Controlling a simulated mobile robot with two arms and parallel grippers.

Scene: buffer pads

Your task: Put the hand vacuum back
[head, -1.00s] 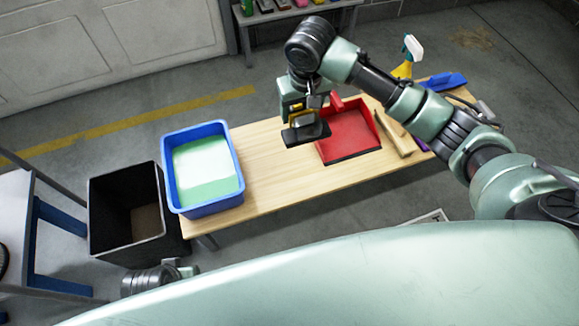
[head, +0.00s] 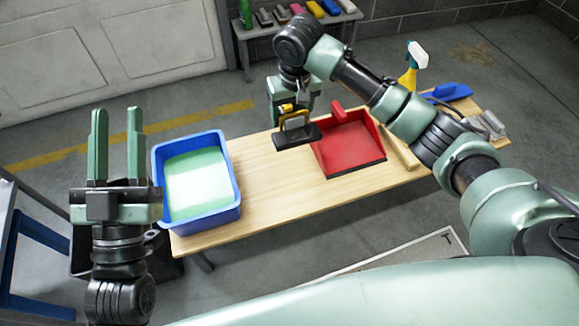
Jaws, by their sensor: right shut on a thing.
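My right gripper (head: 291,108) is shut on a black-and-yellow tool (head: 297,136) with a flat dark base and an upright handle. I cannot tell for sure that this tool is the hand vacuum. The gripper holds it over the wooden table (head: 268,190), just left of the red dustpan (head: 347,146); whether its base touches the table is unclear. My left gripper (head: 117,112) is open and empty, its two green fingers pointing up the picture, to the left of the blue tub (head: 223,213).
The blue tub holds pale green liquid. A black bin is partly hidden behind my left arm. A spray bottle (head: 411,72), a blue tool (head: 450,92) and grey blocks (head: 488,126) are at the table's right end. A back shelf (head: 290,30) holds several coloured things. Bare tabletop lies between tub and dustpan.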

